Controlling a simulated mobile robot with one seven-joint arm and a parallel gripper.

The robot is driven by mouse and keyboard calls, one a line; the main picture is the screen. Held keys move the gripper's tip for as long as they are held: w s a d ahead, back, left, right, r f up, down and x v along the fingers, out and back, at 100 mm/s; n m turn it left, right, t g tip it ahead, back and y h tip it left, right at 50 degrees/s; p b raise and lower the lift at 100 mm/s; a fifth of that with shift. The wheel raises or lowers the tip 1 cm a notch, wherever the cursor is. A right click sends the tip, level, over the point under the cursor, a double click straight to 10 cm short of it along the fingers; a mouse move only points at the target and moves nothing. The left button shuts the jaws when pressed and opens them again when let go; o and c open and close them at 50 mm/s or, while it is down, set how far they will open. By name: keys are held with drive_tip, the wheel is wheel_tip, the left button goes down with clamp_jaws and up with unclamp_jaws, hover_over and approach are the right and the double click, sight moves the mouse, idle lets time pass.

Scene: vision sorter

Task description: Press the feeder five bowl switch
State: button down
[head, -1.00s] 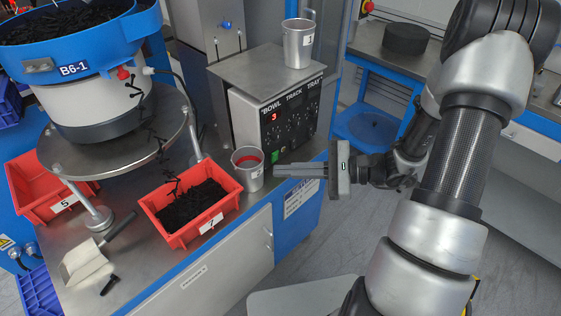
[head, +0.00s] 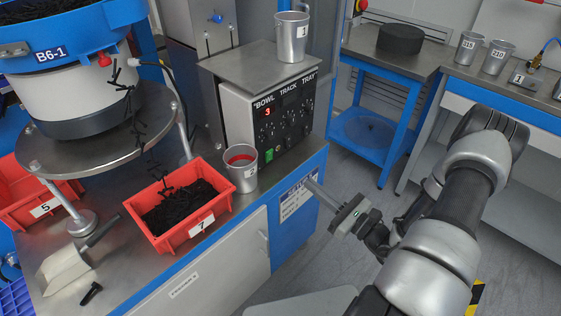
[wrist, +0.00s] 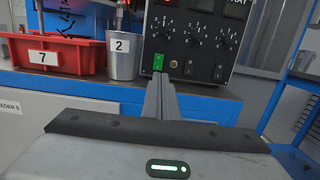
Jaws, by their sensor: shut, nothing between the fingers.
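The feeder control box (head: 270,105) stands on the steel bench, labelled BOWL, TRACK and TRAY, with a red display reading 3 and rows of black knobs. A green switch (head: 268,155) sits low on its front. My gripper (head: 310,183) is shut and empty, in front of the blue bench side, apart from the box. In the wrist view its shut fingers (wrist: 159,82) point toward the box just below the left switch.
A metal cup marked 2 (head: 242,175) stands left of the box, beside the red bin 7 (head: 158,235) of black parts. Another cup (head: 291,45) stands on top. The bowl feeder B6-1 (head: 70,85) is at left. A blue side table (head: 378,60) stands behind, right.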

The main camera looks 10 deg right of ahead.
sight(271, 153)
drive_tip(key=b+x, duration=0.2)
drive_tip(key=x, duration=1.1)
drive_tip(key=shift+w+a, duration=0.2)
drive_tip(key=shift+w, duration=0.1)
drive_tip(key=shift+w+a+r, duration=0.1)
drive_tip(key=shift+w, duration=0.05)
